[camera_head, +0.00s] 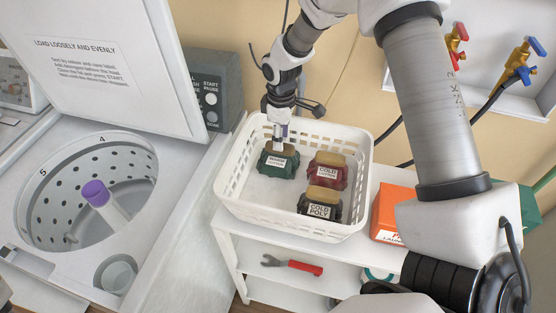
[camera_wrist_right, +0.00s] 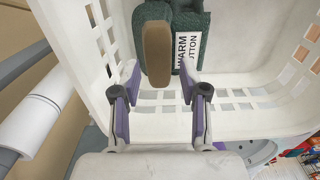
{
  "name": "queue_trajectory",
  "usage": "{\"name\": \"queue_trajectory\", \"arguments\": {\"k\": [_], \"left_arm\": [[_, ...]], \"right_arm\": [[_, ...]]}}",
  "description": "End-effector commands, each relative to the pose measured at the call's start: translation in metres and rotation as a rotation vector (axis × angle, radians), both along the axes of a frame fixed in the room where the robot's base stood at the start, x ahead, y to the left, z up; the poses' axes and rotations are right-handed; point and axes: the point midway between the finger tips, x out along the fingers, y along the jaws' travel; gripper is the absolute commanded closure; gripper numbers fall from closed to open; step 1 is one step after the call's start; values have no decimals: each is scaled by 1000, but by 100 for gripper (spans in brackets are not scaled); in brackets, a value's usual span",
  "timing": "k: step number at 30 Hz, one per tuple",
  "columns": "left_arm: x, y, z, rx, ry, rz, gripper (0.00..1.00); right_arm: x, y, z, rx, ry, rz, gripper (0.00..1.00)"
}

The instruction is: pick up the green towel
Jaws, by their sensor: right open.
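The green towel (camera_head: 278,162) is a dark green bundle with a tan strip on top and a white label reading WARM COTTON. It sits in the left back part of the white basket (camera_head: 229,192). My right gripper (camera_head: 281,140) points down just above and behind it. In the right wrist view, the right gripper (camera_wrist_right: 158,82) has its two fingers apart, with the tan strip and part of the green towel (camera_wrist_right: 188,28) just beyond the tips. Nothing is held between the fingers. The towel's far end is cut off by the wrist view's edge. My left gripper is not in view.
A red bundle (camera_head: 328,170) and a black bundle labelled COLD POLY (camera_head: 320,203) share the basket. The basket stands on a white shelf unit. An open washer (camera_head: 90,190) is at left, an orange box (camera_head: 388,214) at right. Taps are on the back wall.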

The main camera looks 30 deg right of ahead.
Motion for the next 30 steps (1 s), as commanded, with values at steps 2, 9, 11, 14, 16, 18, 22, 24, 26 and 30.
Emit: {"name": "queue_trajectory", "arguments": {"k": [2,9,11,14,16,18,22,24,26,30], "left_arm": [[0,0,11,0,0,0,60],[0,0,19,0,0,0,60],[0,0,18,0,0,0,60],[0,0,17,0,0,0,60],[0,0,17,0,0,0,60],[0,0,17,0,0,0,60],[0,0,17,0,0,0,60],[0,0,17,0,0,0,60],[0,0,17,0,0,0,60],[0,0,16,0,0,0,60]], "right_arm": [[2,0,-10,-1,4,0,56],[5,0,-44,0,0,0,56],[5,0,-45,0,-1,0,56],[5,0,-45,0,-1,0,56],[5,0,-45,0,-1,0,74],[5,0,-45,-1,-1,0,99],[5,0,-45,-1,-1,0,100],[5,0,-45,0,-1,0,100],[5,0,-45,0,-1,0,100],[6,0,-43,0,-1,0,100]]}}
